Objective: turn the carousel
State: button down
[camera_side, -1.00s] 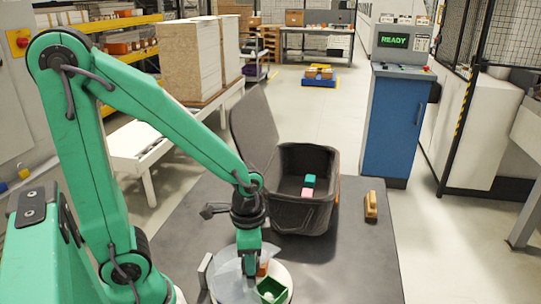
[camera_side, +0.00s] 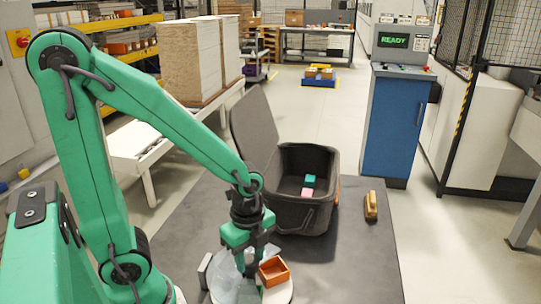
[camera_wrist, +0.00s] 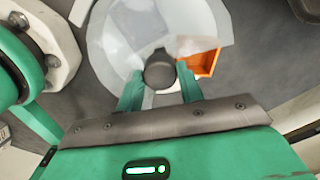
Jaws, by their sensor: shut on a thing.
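The carousel (camera_side: 220,272) is a round white turntable under a clear cover, at the bottom of the side view, partly hidden by my arm. It also shows in the wrist view (camera_wrist: 113,35). My gripper (camera_wrist: 160,76) is over its middle, shut on a dark round knob (camera_wrist: 159,68), one green finger on each side. An orange bin (camera_side: 274,271) shows in the cover's opening, on the right of the carousel in the side view. It is to the right of the knob in the wrist view (camera_wrist: 206,62).
A black open-lidded box (camera_side: 300,215) with a teal block (camera_side: 309,181) and a pink block (camera_side: 307,192) stands behind the carousel. A wooden-handled brush-like object (camera_side: 371,205) lies on the right of the dark table. The table's right front area is clear.

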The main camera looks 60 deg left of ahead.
jog(key=m, duration=0.4)
jog(key=shift+m, duration=0.3)
jog(key=m, duration=1.4)
jog(key=shift+m, duration=0.4)
jog(key=c, duration=0.9)
grip_release()
jog(key=shift+r, duration=0.15)
